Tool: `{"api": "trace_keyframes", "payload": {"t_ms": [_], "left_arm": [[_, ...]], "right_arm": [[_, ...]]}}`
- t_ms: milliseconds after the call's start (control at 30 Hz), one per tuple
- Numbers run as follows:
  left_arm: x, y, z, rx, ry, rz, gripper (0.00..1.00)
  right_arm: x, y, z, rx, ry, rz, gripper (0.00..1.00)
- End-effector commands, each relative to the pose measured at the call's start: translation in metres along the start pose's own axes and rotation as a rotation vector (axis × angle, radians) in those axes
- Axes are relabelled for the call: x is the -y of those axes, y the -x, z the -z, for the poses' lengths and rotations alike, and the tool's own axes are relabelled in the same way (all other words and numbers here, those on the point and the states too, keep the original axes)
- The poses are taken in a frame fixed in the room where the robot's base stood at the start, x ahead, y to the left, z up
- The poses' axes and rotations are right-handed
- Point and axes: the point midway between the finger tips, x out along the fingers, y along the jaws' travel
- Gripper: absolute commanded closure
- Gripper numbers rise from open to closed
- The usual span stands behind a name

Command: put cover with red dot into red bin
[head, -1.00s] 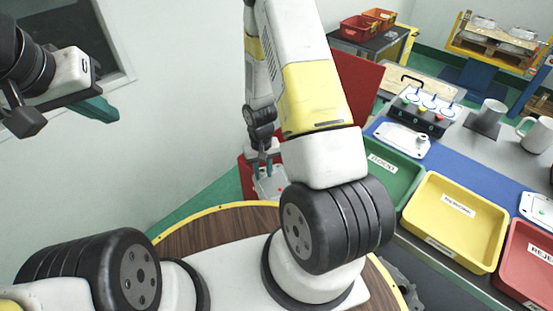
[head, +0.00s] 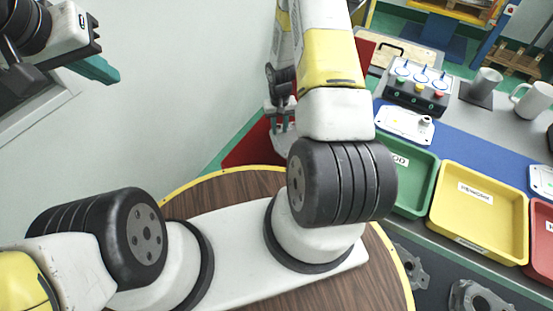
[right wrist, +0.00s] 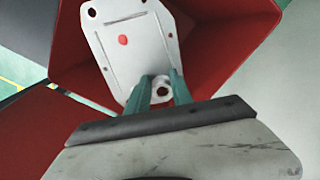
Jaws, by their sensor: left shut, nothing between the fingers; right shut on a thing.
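The white cover with a red dot (right wrist: 122,52) shows in the right wrist view. My right gripper (right wrist: 160,82) is shut on its near end, close to a hole. A red bin (right wrist: 225,50) opens behind the cover; I cannot tell whether the cover is above its rim or inside it. My left gripper (head: 103,70) is shut and empty at the upper left, far from the cover.
On the bench at right stand a green tray (head: 433,180), a yellow tray (head: 480,247) and a red tray (head: 542,240), cut by the frame edge. Another white cover (head: 404,125) lies on the blue mat, near a control box (head: 418,90) and mugs. Metal castings lie below the trays.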

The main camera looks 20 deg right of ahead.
Motion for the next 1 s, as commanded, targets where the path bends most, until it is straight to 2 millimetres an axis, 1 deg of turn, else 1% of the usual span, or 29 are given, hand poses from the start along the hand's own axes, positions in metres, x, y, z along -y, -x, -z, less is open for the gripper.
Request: {"api": "trace_keyframes", "payload": {"t_ms": [33, 200, 400, 533, 767, 800, 867, 900, 933, 1000], "left_arm": [[0.000, 0.000, 0.000, 0.000, 0.000, 0.000, 1.00], [0.000, 0.000, 0.000, 0.000, 0.000, 0.000, 1.00], [0.000, 0.000, 0.000, 0.000, 0.000, 0.000, 1.00], [0.000, 0.000, 0.000, 0.000, 0.000, 0.000, 1.00], [0.000, 0.000, 0.000, 0.000, 0.000, 0.000, 1.00], [0.000, 0.000, 0.000, 0.000, 0.000, 0.000, 1.00], [0.000, 0.000, 0.000, 0.000, 0.000, 0.000, 1.00], [0.000, 0.000, 0.000, 0.000, 0.000, 0.000, 1.00], [0.000, 0.000, 0.000, 0.000, 0.000, 0.000, 1.00], [0.000, 0.000, 0.000, 0.000, 0.000, 0.000, 1.00]], "right_arm": [[0.000, -0.007, -0.001, 0.003, 0.000, 0.000, 1.00], [0.000, -0.027, -0.001, 0.002, -0.001, -0.001, 1.00], [0.000, -0.044, -0.001, 0.001, -0.001, -0.001, 1.00], [0.000, -0.048, -0.001, 0.000, -0.001, -0.001, 1.00], [0.000, -0.048, -0.001, 0.000, -0.001, -0.001, 1.00], [0.000, -0.048, -0.001, 0.000, -0.001, -0.001, 0.71], [0.000, -0.048, -0.001, 0.000, -0.001, -0.001, 0.59], [0.000, -0.048, -0.001, 0.000, -0.001, -0.001, 0.52], [0.000, -0.048, -0.001, 0.000, -0.001, -0.001, 0.48], [0.000, -0.048, -0.001, 0.000, -0.001, -0.001, 0.48]]}}
